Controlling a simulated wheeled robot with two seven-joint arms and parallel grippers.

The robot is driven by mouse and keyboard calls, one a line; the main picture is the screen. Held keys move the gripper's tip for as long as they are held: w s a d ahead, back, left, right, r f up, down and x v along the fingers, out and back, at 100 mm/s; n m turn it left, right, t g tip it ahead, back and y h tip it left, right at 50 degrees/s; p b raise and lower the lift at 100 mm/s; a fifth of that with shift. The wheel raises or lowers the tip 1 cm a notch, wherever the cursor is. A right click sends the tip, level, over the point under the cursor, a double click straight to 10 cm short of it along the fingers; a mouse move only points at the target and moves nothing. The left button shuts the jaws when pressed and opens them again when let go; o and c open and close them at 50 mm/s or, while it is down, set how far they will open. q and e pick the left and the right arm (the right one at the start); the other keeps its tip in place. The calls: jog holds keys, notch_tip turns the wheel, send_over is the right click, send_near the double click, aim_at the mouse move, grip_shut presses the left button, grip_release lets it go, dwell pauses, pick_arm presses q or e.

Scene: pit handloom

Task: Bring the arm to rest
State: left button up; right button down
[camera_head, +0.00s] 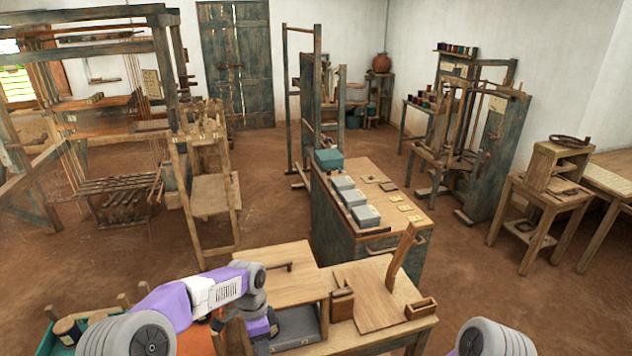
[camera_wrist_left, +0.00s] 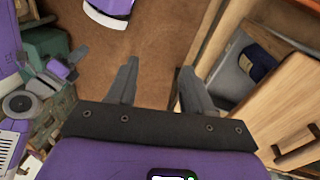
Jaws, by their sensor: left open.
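My left arm, purple and grey, comes in from the lower left in the head view and bends down beside the low wooden bench (camera_head: 285,262). In the left wrist view my left gripper (camera_wrist_left: 157,88) has its two grey fingers apart. Nothing is between them; brown floor (camera_wrist_left: 165,60) shows past the fingertips. In the head view the fingers cannot be made out clearly. My right gripper is not in view; only a grey rounded part of my right arm shows at the lower right.
A grey box (camera_head: 297,326) sits under the bench top, close to my left wrist. A teal tray (camera_head: 40,345) holding spools is at the lower left. A cabinet (camera_head: 345,245) with grey boxes stands beyond the bench. Open floor (camera_head: 500,300) lies to the right.

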pick_arm(q)
notch_tip(320, 180, down, 7)
jog(key=w+d+n+b, duration=0.1)
jog(key=n, duration=0.1)
jog(key=s+d+f+n+t+h+b, duration=0.1)
jog(key=s+f+n+b, duration=0.4)
jog(key=s+f, duration=0.5)
jog(key=s+d+f+n+t+h+b, duration=0.1)
jog(key=s+f+n+b, duration=0.4)
jog(key=f, duration=1.3)
jog(key=s+n+h, duration=0.1)
jog(key=s+n, duration=0.3)
jog(key=s, duration=0.2)
jog(key=shift+d+n+t+b, duration=0.25)
jog(key=shift+n+t+b, duration=0.05)
jog(key=shift+n, duration=0.1)
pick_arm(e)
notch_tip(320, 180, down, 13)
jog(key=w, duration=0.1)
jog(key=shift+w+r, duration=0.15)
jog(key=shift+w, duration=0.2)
pick_arm(q)
jog(key=shift+w, duration=0.1)
